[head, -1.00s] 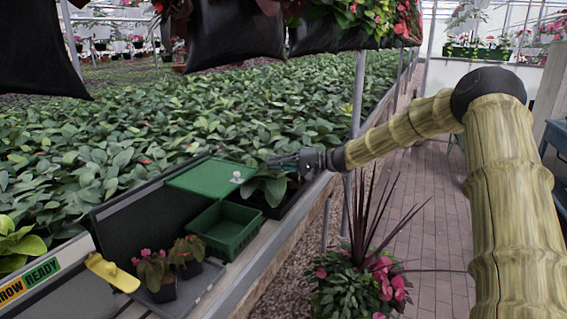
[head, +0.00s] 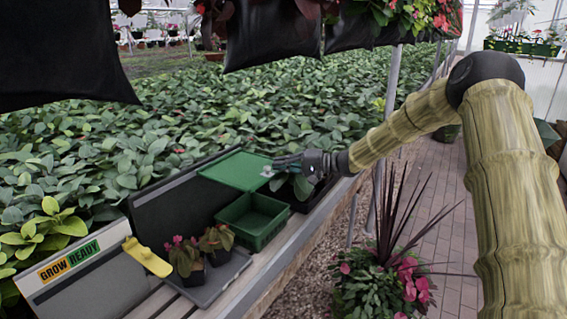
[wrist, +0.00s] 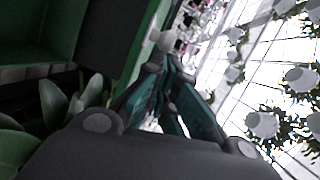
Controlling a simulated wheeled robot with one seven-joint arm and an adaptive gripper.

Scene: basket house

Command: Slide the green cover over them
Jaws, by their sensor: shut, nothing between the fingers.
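The green cover (head: 232,171) is a flat panel resting at the far end of the dark case, behind the open green tray (head: 252,221). A white knob (head: 267,171) sits at its right side. My gripper (head: 276,163) is shut and empty, its tips right by the knob. In the wrist view the shut fingertips (wrist: 167,72) lie just below the knob (wrist: 163,41), close to it; I cannot tell whether they touch. Two small potted pink-flowered plants, a left one (head: 184,260) and a right one (head: 216,243), stand uncovered at the near end.
A yellow scoop (head: 147,256) lies by the GROW READY sign (head: 70,262) at left. A leafy plant (head: 303,186) sits under my gripper. Dense foliage fills the bed behind. A metal post (head: 386,110) stands right of the case, and a spiky planter (head: 385,268) is on the floor.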

